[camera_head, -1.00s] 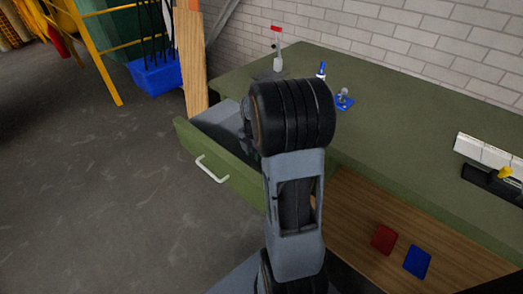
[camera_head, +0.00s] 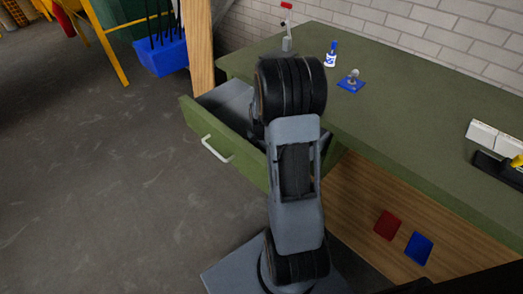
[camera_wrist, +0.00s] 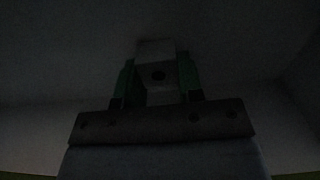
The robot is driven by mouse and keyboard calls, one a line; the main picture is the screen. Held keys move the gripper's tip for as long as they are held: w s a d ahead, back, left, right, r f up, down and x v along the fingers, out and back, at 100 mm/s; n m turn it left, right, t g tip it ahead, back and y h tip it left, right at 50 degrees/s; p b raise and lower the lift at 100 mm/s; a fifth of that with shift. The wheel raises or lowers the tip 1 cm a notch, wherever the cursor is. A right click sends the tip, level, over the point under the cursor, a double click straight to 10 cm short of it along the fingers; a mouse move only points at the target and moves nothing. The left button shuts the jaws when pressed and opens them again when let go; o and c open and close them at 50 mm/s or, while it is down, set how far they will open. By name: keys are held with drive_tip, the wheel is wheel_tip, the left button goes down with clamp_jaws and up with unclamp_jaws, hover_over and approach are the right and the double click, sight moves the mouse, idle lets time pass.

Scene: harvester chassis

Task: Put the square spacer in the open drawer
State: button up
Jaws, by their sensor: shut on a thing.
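The open drawer (camera_head: 246,159) has a green front with a white handle and a grey inside. It sticks out from the left end of the green workbench in the head view. My arm covers the drawer's right part, and my gripper is hidden behind it there. In the dark wrist view my gripper (camera_wrist: 158,77) has green fingers on both sides of a grey square spacer (camera_wrist: 150,63) with a round hole. The fingers are shut on it. Dim, plain walls surround the gripper in that view, which looks like the drawer's inside. Whether the spacer touches the bottom cannot be told.
The workbench top (camera_head: 420,135) carries a blue-and-white bottle (camera_head: 331,56), a blue plate with a metal knob (camera_head: 351,82) and a red-topped device (camera_head: 287,32). A blue bin (camera_head: 160,57) stands behind the drawer. The floor at left is clear.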

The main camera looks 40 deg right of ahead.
drive_tip(key=shift+f, duration=0.2)
drive_tip(key=o, duration=1)
wheel_tip(320, 180, up, 11)
drive_tip(key=p, duration=0.1)
drive_tip(key=s+a+r+m+t, duration=0.1)
drive_tip(key=s+a+r+m, duration=0.2)
drive_tip(key=s+a+m, duration=0.2)
drive_tip(key=s+a+r+m+t, duration=0.2)
drive_tip(key=s+a+r+m, duration=0.2)
drive_tip(key=a+m, duration=0.8)
drive_tip(key=shift+s+a+r+m, duration=0.15)
drive_tip(key=shift+s+a+m, duration=0.05)
drive_tip(key=shift+s+m, duration=1.15)
